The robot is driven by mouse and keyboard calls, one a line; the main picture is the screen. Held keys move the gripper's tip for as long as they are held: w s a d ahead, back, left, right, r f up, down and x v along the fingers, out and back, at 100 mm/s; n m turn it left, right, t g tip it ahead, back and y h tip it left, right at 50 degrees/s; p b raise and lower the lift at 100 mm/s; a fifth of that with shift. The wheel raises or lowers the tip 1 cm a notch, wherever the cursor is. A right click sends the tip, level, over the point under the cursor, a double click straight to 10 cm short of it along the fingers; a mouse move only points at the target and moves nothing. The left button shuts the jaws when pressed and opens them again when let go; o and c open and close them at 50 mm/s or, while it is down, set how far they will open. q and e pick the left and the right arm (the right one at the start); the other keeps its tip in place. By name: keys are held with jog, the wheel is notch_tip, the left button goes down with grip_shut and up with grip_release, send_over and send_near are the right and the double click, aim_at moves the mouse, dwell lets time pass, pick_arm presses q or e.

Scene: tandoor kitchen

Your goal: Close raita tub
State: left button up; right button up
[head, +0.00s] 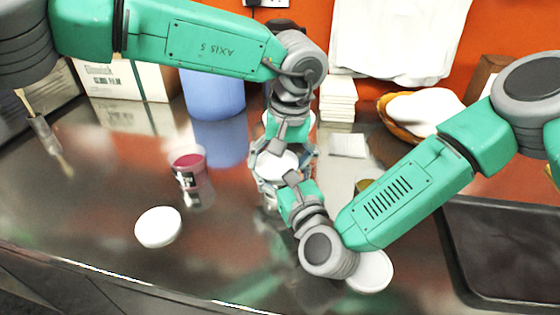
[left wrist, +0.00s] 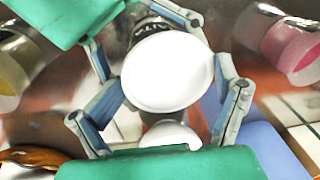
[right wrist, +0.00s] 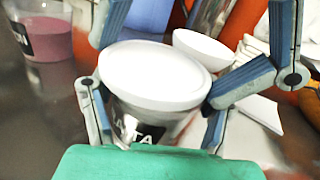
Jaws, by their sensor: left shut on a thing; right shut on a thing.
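The raita tub (right wrist: 150,128), clear with a black label, stands upright on the steel counter. Its white lid (head: 277,164) lies over the mouth and looks nearly level; I cannot tell if it is fully seated. The lid shows in the left wrist view (left wrist: 167,72) and the right wrist view (right wrist: 155,75). My left gripper (head: 284,142) reaches in from behind, shut on the lid, with fingers at both sides of it. My right gripper (head: 279,176) reaches in from the front, shut on the tub's body. The fingers partly hide the tub.
A pink-filled tub (head: 188,168) stands to the left. Loose white lids lie on the counter at front left (head: 158,227) and by my right arm (head: 372,272). Behind are a blue container (head: 213,95), a white stack (head: 338,97) and a basket (head: 386,112). A dark tray (head: 450,245) is at right.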

pick_arm(q)
jog(key=shift+d+f, duration=0.15)
jog(key=shift+d, duration=0.15)
dwell(0.5)
